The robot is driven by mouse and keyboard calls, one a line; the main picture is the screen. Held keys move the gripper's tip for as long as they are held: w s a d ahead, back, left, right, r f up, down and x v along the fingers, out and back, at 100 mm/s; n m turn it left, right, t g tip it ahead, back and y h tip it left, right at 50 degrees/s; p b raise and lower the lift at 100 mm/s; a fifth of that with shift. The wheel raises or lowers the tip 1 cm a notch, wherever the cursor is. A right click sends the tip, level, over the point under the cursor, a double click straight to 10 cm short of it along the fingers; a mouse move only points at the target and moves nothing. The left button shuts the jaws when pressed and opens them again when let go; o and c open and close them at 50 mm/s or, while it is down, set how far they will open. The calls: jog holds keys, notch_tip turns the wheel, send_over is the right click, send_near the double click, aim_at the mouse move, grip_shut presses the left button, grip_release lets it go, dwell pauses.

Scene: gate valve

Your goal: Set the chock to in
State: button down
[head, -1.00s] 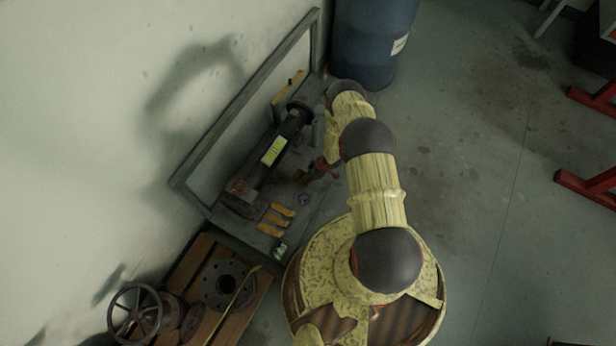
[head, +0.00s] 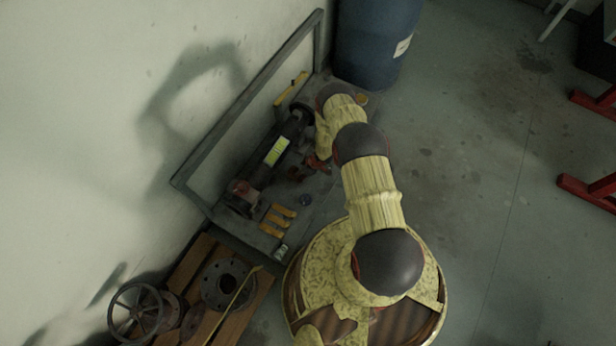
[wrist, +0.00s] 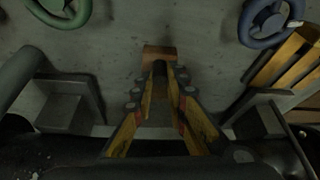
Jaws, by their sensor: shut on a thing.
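A brown-orange block, which looks like the chock (wrist: 158,52), shows in the wrist view at the tips of my gripper (wrist: 161,72). The gripper's fingers are close together and shut on it; their tips cover part of it. The block is over the grey bench surface, between two grey supports; I cannot tell whether it touches the surface. In the head view the dark valve body with a yellow label (head: 277,151) lies along the bench (head: 322,196). My gripper is to its right there, mostly hidden by my arm.
A green handwheel (wrist: 62,12) and a blue handwheel (wrist: 268,22) flank the gripper in the wrist view. Orange slats (head: 278,220) lie at the bench's near end. A frame (head: 245,98) stands along the wall side. A blue drum (head: 375,40) stands beyond; open floor is right.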

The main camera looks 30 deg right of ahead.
jog(key=shift+w+a, duration=0.15)
jog(key=shift+w, duration=0.15)
jog(key=c, duration=1.8)
grip_release()
jog(key=shift+a, duration=0.1)
jog(key=shift+o, duration=0.2)
jog(key=v, duration=1.2)
